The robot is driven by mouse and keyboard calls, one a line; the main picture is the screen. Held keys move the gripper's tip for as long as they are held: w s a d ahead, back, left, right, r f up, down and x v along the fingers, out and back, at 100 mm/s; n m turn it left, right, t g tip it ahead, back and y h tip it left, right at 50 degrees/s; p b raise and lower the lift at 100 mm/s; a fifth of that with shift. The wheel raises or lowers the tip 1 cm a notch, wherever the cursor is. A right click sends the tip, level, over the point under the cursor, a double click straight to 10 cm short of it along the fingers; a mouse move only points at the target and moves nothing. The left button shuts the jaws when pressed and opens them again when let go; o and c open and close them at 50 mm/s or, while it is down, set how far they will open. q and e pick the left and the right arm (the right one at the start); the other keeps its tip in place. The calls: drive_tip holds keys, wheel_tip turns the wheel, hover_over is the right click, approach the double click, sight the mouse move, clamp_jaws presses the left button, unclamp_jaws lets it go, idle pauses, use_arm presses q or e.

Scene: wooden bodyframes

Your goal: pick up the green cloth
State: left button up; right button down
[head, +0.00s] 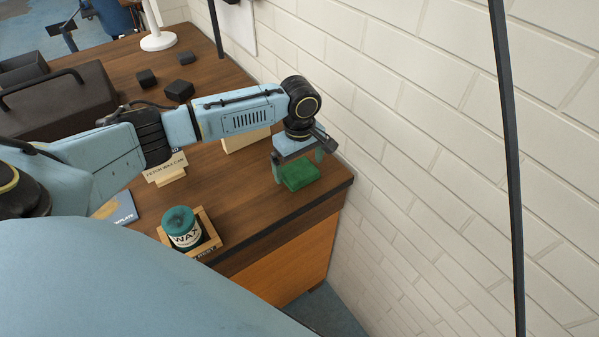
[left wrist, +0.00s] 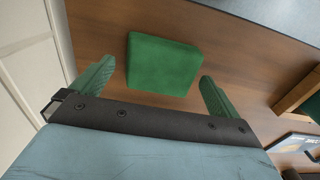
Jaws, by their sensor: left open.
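The green cloth (head: 299,175) is a folded, block-like pad lying on the wooden bench near its right corner, by the wall. In the left wrist view the cloth (left wrist: 163,64) lies ahead of the fingers, roughly centred between them. My left gripper (head: 298,169) is open above the cloth, its green fingers spread to either side. In the left wrist view the left gripper (left wrist: 155,90) shows nothing between its fingertips but the cloth beyond and bare wood. I cannot tell whether the fingers touch the cloth. My right gripper is not in view.
A wax tin (head: 183,228) sits in a wooden tray (head: 209,243) at the bench's front edge. A small sign (head: 165,170) stands behind it. Dark blocks (head: 179,90) and a black case (head: 60,105) are farther left. The white brick wall (head: 420,110) closes off the right side.

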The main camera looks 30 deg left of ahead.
sight(300, 168)
use_arm(q)
drive_tip(key=shift+f, duration=0.85)
drive_tip(key=c, duration=0.9)
drive_tip(key=shift+r, duration=0.1)
wheel_tip(300, 168, up, 10)
drive_tip(key=shift+p, duration=0.45)
drive_tip(key=o, duration=0.3)
drive_tip(key=shift+c, duration=1.1)
